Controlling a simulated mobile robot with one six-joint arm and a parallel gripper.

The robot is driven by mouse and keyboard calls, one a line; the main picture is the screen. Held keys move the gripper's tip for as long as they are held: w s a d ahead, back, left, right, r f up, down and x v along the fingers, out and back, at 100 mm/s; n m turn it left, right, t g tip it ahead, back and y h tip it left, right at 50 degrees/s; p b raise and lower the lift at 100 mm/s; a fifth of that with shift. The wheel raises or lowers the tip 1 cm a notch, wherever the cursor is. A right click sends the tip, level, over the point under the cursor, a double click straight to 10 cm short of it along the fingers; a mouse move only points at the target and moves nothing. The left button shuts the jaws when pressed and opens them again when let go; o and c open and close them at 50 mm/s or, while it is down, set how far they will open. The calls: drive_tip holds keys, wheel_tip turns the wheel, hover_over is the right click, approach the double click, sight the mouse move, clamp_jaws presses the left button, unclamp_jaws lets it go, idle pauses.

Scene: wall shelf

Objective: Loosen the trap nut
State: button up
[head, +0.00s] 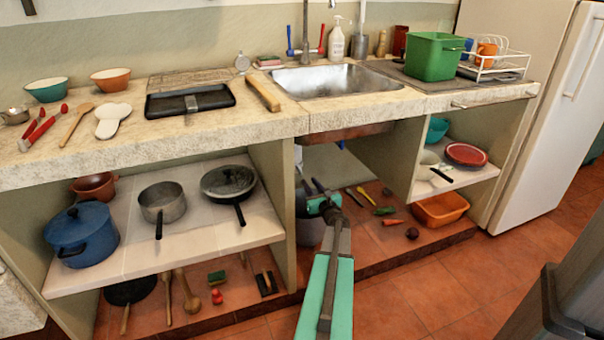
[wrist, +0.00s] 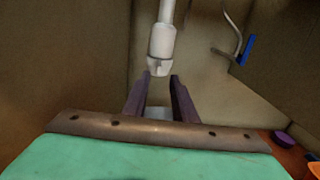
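In the wrist view a white vertical drain pipe (wrist: 166,10) comes down from above and ends in a wider white collar, which looks like the trap nut (wrist: 161,42). A smaller ribbed white end (wrist: 157,66) shows at its bottom. My gripper (wrist: 161,76) is open, with its two dark fingers pointing toward that lower end. In the head view my arm reaches into the space under the sink (head: 325,80); the trap nut cannot be made out there.
A bent grey pipe with a blue handle (wrist: 248,49) is at the right in the wrist view. Cabinet walls close in on both sides. In the head view a grey pot (head: 309,233) stands beneath my wrist, and several vegetables and an orange tub (head: 440,209) are to the right.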

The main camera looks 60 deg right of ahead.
drive_tip(key=b, duration=0.2)
approach(297, 169)
drive_tip(key=shift+d+r+x, duration=0.1)
drive_tip(key=shift+r+x, duration=0.1)
drive_tip(key=shift+x, duration=0.7)
drive_tip(key=shift+d+r+x, duration=0.1)
drive_tip(key=shift+r+x, duration=0.1)
drive_tip(key=shift+x, duration=0.65)
drive_tip(key=shift+r+x, duration=0.2)
drive_tip(key=shift+x, duration=0.7)
drive_tip(key=shift+s, duration=0.15)
clamp_jaws()
